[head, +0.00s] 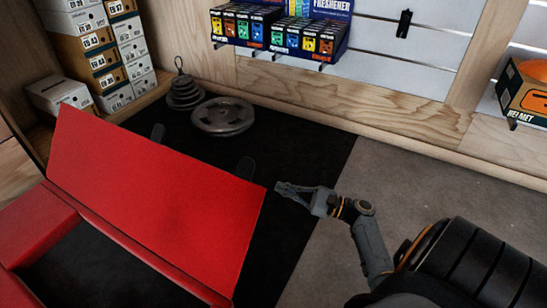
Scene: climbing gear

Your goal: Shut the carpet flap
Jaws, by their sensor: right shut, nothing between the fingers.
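A red flap (155,195) stands raised and tilted at the left, hinged along its lower edge to a red frame (38,225). A dark carpeted area (80,265) shows inside the frame, below the flap. Two dark tabs stick up behind the flap's top edge. My right gripper (279,188) is shut and empty, just right of the flap's upper right corner. A small gap seems to separate the fingertips from the flap, though depth is hard to judge. My left gripper is out of view.
Weight plates (222,116) and a stacked ringed weight (184,90) sit on the black mat (305,145) behind the flap. Shoe boxes (100,55) fill the back left. Freshener packs (280,30) hang on the wall. Grey floor (430,190) is clear at right.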

